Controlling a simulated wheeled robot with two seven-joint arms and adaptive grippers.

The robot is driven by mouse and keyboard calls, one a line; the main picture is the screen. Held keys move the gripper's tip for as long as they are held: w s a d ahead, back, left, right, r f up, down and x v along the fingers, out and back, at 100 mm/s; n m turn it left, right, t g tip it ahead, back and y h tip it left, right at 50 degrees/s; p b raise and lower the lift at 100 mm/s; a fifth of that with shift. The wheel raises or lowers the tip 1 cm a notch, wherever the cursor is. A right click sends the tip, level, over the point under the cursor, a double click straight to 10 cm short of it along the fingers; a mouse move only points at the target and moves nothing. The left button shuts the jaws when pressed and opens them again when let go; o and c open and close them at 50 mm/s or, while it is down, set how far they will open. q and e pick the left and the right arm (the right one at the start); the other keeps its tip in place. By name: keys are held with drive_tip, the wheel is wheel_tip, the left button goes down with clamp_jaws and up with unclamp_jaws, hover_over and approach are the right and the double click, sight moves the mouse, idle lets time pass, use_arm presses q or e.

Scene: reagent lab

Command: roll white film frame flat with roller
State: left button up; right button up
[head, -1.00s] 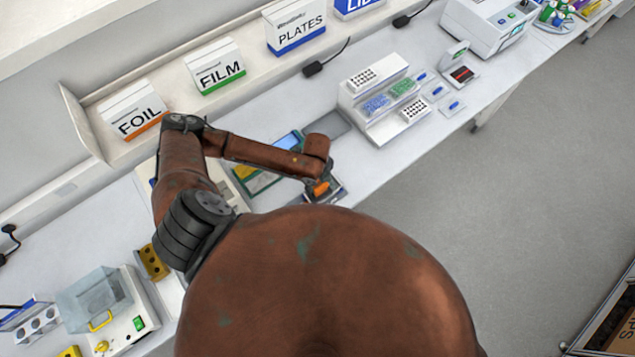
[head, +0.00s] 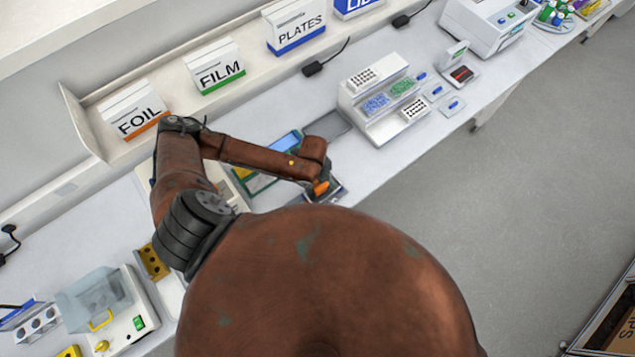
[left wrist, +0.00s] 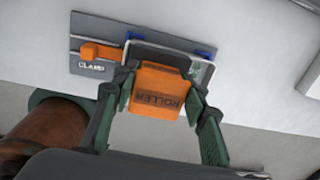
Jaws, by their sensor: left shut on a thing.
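An orange roller block marked ROLLER (left wrist: 160,92) is between the fingers of my left gripper (left wrist: 160,82), which is shut on it. In the head view my left gripper (head: 318,187) is at the bench's front edge, with a bit of orange showing. Beneath the roller, a pale-edged frame (left wrist: 208,76) sits between blue corner pieces on a grey base plate (left wrist: 88,46). The roller and fingers hide most of the frame. I cannot tell whether the roller touches it. An orange clamp lever (left wrist: 100,52) is on the base beside the frame. My right gripper is not in view.
A dark pad (head: 328,125) and a white tube rack station (head: 380,98) lie to the right along the bench. FOIL (head: 133,108), FILM (head: 214,66) and PLATES (head: 296,26) boxes stand on the back shelf. A clear-lidded device (head: 98,300) is at lower left.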

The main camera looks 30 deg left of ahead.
use_arm(q)
drive_tip(key=shift+f, duration=0.1)
drive_tip(key=shift+w, duration=0.1)
idle(0.3)
drive_tip(key=shift+w+d, duration=0.2)
drive_tip(key=shift+w, duration=0.25)
drive_tip(key=shift+w, duration=0.15)
drive_tip(key=shift+w+d, duration=0.2)
drive_tip(key=shift+w, duration=0.25)
drive_tip(key=shift+w+d, duration=0.1)
drive_tip(key=shift+w, duration=0.05)
idle(0.3)
drive_tip(key=shift+w+d, duration=0.15)
drive_tip(key=shift+w, duration=0.25)
drive_tip(key=shift+g, duration=0.3)
